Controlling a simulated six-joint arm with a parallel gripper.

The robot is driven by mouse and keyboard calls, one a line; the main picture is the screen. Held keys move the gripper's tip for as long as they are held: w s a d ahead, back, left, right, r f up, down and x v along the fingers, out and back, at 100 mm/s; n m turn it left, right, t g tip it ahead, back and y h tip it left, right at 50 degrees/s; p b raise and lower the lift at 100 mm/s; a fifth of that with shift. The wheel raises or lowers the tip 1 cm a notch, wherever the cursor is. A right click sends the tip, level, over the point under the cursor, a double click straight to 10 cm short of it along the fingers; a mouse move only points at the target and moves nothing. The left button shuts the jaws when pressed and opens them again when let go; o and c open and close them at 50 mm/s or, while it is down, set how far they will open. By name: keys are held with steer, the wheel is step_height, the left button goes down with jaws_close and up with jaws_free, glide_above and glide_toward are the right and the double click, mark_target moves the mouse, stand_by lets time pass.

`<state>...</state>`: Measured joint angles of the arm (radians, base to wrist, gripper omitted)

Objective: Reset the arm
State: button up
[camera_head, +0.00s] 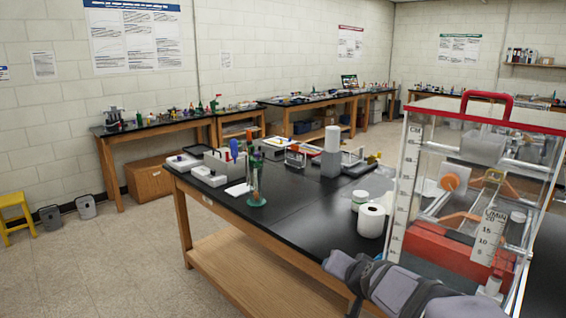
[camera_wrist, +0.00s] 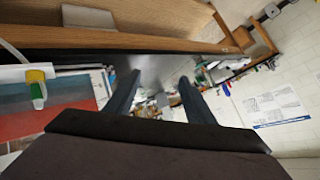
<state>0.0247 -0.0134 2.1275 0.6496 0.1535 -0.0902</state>
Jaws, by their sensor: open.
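My gripper (camera_wrist: 158,84) shows in the wrist view, its two dark fingers spread apart with a clear gap between them and nothing held. The wrist view is strongly tilted, and lab tables and a wall appear past the fingers. In the head view, my grey arm (camera_head: 400,290) is low at the right, against the front edge of the black-topped table (camera_head: 310,215) and in front of the clear case (camera_head: 455,200). I cannot make out the fingertips there.
The clear case has a red handle (camera_head: 487,97) and red blocks inside. A white roll (camera_head: 371,220) and a small jar (camera_head: 360,201) stand just left of it. The middle tabletop is mostly clear.

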steer(key=s+f+n+g, duration=0.2)
steer(key=s+f, duration=0.3)
steer(key=s, duration=0.4)
steer(key=s+f+n+g, duration=0.2)
steer(key=s+f+g, duration=0.3)
steer(key=s, duration=0.5)
steer(key=s+d+f+n+g+h, duration=0.1)
steer(key=s+f+n+g, duration=0.1)
steer(key=s+f, duration=0.5)
steer(key=s+g, duration=0.1)
steer(key=s, duration=0.1)
steer(key=shift+s+f, duration=0.2)
steer(key=shift+s, duration=0.15)
